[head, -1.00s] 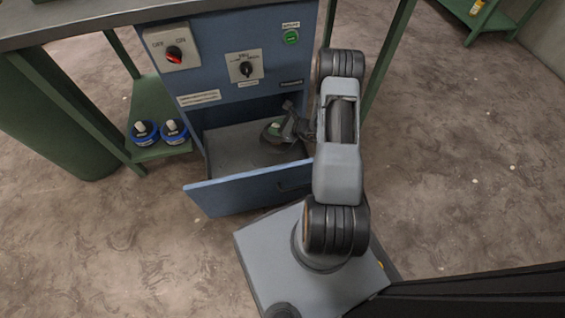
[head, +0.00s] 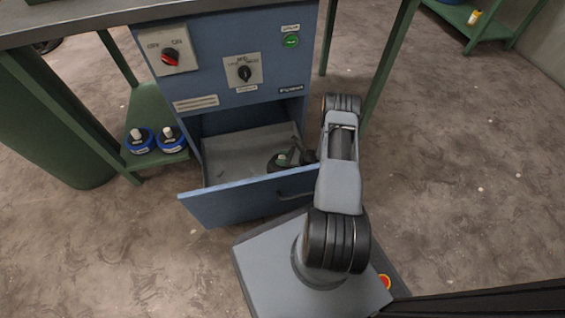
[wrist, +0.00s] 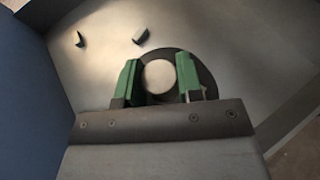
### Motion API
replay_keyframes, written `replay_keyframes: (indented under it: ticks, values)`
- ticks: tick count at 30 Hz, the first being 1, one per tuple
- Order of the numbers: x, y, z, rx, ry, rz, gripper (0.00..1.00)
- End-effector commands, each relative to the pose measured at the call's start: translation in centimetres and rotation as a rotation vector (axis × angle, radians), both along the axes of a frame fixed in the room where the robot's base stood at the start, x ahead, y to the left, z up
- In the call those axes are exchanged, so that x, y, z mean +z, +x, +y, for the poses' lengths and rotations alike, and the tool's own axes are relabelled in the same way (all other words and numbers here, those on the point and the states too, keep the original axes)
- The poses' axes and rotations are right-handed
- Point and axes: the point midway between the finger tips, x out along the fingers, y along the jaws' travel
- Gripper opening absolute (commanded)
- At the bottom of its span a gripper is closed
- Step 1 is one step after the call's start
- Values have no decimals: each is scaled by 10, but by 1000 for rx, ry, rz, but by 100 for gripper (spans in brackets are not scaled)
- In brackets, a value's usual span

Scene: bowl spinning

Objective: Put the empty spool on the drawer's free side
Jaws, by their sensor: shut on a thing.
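In the wrist view the green fingers of my gripper (wrist: 158,78) are shut on the pale round hub of the empty spool (wrist: 160,75). The spool's dark round flange (wrist: 207,75) shows beneath and around the fingers. The spool looks upright. In the head view the spool is mostly hidden by my gripper, and I cannot tell whether it touches the drawer floor.
Two small dark pieces, (wrist: 80,39) and (wrist: 141,36), show on the drawer floor in the wrist view. The drawer front (head: 245,198) is a raised edge. The drawer's left part looks mostly clear.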

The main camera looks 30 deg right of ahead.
Motion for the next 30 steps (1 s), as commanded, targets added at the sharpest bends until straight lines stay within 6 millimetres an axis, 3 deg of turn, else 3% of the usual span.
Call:
replay_keyframes:
  ticks: [1,3,15,16,24,30]
  values:
    - [-12,0,0,0,1,1,0]
    - [-16,0,0,0,0,0,0]
    - [-18,0,0,0,1,1,0]
    - [-19,0,0,0,1,1,35]
    - [-18,0,0,0,1,1,59]
    - [-18,0,0,0,0,0,59]
